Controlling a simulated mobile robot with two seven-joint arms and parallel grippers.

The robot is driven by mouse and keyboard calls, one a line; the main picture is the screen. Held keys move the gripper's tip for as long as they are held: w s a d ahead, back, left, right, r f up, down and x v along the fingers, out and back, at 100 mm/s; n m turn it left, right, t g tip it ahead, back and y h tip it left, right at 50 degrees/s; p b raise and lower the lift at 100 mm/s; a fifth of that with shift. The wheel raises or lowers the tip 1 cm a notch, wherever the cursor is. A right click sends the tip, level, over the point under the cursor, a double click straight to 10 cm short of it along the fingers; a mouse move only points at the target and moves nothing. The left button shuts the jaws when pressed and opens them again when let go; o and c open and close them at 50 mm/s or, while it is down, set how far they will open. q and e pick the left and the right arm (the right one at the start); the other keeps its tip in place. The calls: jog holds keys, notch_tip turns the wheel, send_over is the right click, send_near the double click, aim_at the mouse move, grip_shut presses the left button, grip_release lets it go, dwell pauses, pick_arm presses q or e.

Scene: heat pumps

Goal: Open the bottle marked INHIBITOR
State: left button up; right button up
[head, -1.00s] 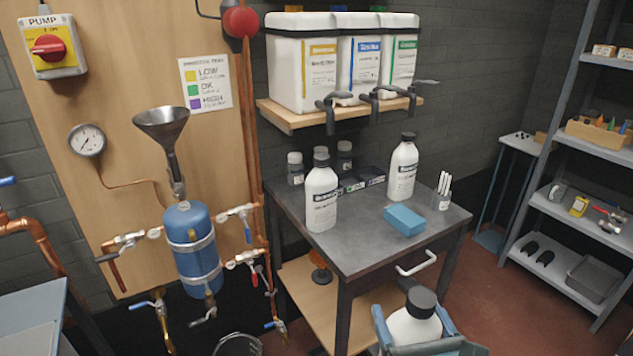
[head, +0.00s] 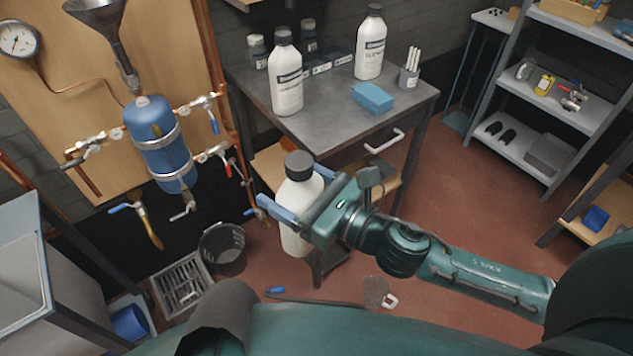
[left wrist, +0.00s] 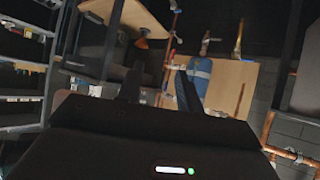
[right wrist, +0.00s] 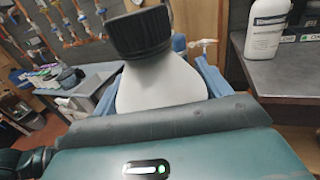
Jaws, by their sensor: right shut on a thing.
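A white bottle (head: 296,242) with a black cap (head: 299,166) is held upright in my right gripper (head: 293,196), in front of the metal table. Its blue fingers are shut around the body, below the shoulder. The right wrist view shows the bottle's bare shoulder (right wrist: 160,85) and ribbed cap (right wrist: 139,33) close up, with the cap on. No label shows on this side, so I cannot read its marking. My left gripper (left wrist: 158,92) shows only in the left wrist view, its dark fingers apart with nothing between them.
Two similar capped bottles stand on the metal table (head: 330,106), one left (head: 286,90) and one back right (head: 370,55). A blue sponge (head: 373,98) and a marker cup (head: 409,78) are there too. A black bucket (head: 223,248) stands on the floor.

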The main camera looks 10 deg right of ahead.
pick_arm(q)
jog(key=shift+o, duration=1)
jog(key=shift+w+d+r, duration=0.1)
jog(key=shift+w+r, duration=0.05)
jog(key=shift+w, duration=0.05)
jog(key=shift+o, duration=0.9)
jog(key=w+d+r+m+h, duration=0.1)
jog(key=w+d+r+m, duration=0.1)
jog(key=w, duration=0.4)
jog(key=w+d+r+m+h, duration=0.2)
jog(key=w+d+r+m, duration=0.1)
jog(key=w+d+r, duration=0.2)
jog(key=shift+w+r+m, duration=0.2)
jog(key=shift+w+m, duration=0.1)
jog(key=shift+w, duration=0.95)
jog(key=w+d+r+m+g+h, duration=0.35)
jog(key=w+d+r+m, duration=0.35)
jog(key=d+r+m, duration=0.45)
notch_tip(320, 180, up, 18)
jog(key=m+g+y, duration=0.7)
jog(key=m+y, duration=0.3)
jog(key=m, duration=1.5)
send_over(296, 160)
jog(key=shift+d, duration=0.1)
jog(key=shift+f, duration=0.15)
notch_tip(296, 160, down, 8)
jog(key=shift+r, duration=0.2)
